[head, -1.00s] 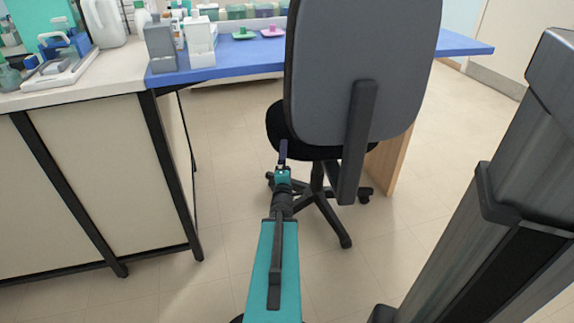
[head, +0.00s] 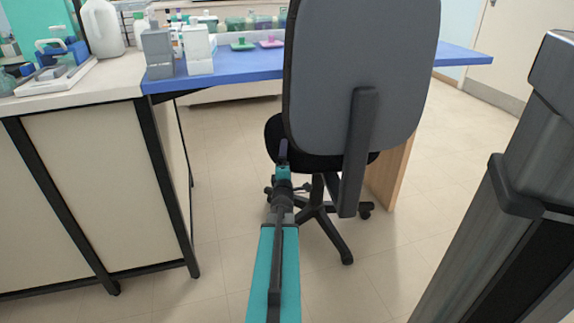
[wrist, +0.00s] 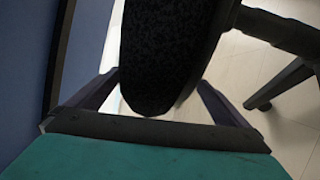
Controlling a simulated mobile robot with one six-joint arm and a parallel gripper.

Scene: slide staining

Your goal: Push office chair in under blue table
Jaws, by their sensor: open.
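The office chair (head: 362,75) stands in front of the blue table (head: 235,65), its grey backrest facing me and covering part of the table. Its black seat (head: 273,135) is below the backrest and its wheeled base (head: 325,215) is on the floor. My gripper (head: 283,150) is at the seat's near left side. In the wrist view, my gripper (wrist: 155,90) is open, with the edge of the black seat (wrist: 165,50) between or just beyond its spread fingers. I cannot tell whether they touch it.
A white-topped bench (head: 95,75) with dark legs stands at the left. Bottles and boxes (head: 198,50) stand on the blue table. A wooden panel (head: 390,170) supports the table behind the chair. Floor (head: 225,180) is clear left of the chair.

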